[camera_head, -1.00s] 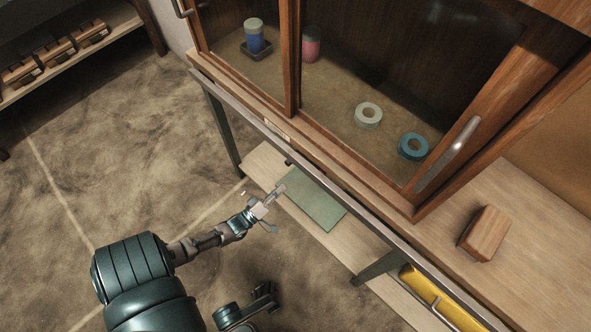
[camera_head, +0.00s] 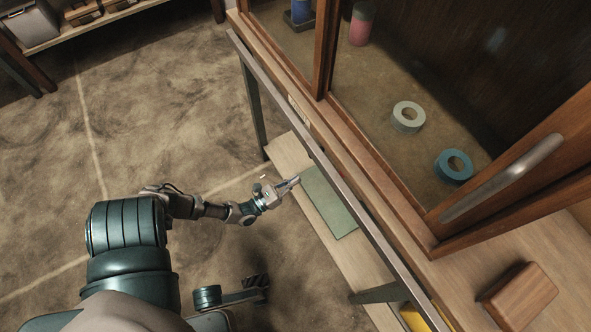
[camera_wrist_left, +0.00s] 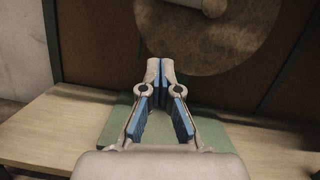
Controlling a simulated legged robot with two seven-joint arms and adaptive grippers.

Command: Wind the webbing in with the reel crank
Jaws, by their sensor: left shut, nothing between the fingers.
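My left gripper (camera_head: 297,179) reaches in from the left, low beside the bench front, near the green mat (camera_head: 332,206). In the left wrist view its fingertips (camera_wrist_left: 161,66) are together with nothing between them. Beyond them is a large round tan disc (camera_wrist_left: 215,35) on a dark brown panel, with a pale cylindrical piece (camera_wrist_left: 213,8) at the top edge. It may be the reel, but I cannot tell. The fingers appear below the disc, and contact cannot be judged. No crank or webbing can be made out. My right gripper is not identifiable.
The green mat lies on a low wooden shelf (camera_head: 288,154) under the bench. A metal rail (camera_head: 290,111) runs along the bench front. Behind glass stand a white tape roll (camera_head: 408,117) and a blue one (camera_head: 453,166). A wooden block (camera_head: 518,294) sits at right. Open floor lies left.

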